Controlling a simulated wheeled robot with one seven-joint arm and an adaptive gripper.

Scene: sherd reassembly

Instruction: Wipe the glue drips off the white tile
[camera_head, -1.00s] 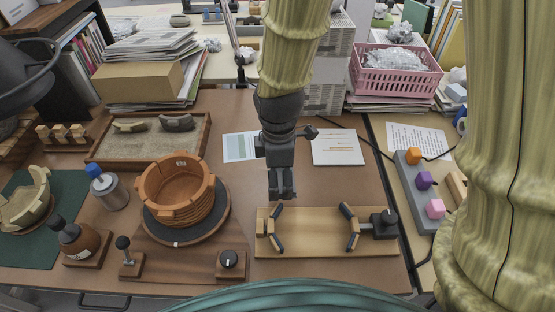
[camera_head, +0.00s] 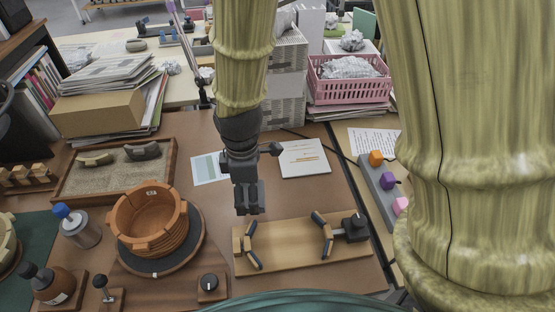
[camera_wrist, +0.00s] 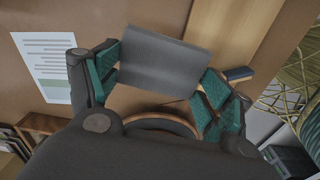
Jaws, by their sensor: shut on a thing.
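My gripper (camera_head: 250,198) points down above the brown table, just behind the left end of the wooden clamp board. In the wrist view its teal pads sit on either side of a plain grey slab-like piece (camera_wrist: 165,60), and it is shut on that piece. I cannot tell what the piece is. A flat white square (camera_head: 303,158) with faint markings lies behind and right of my gripper; I cannot tell whether it is the tile or a sheet. No glue drips can be made out.
The clamp board (camera_head: 285,260) has angled dark-padded posts and a black knob. A terracotta pot (camera_head: 148,222) stands on a dark turntable at left. A sand tray (camera_head: 115,175), a bottle (camera_head: 78,228) and a pink basket (camera_head: 345,92) surround the work area.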

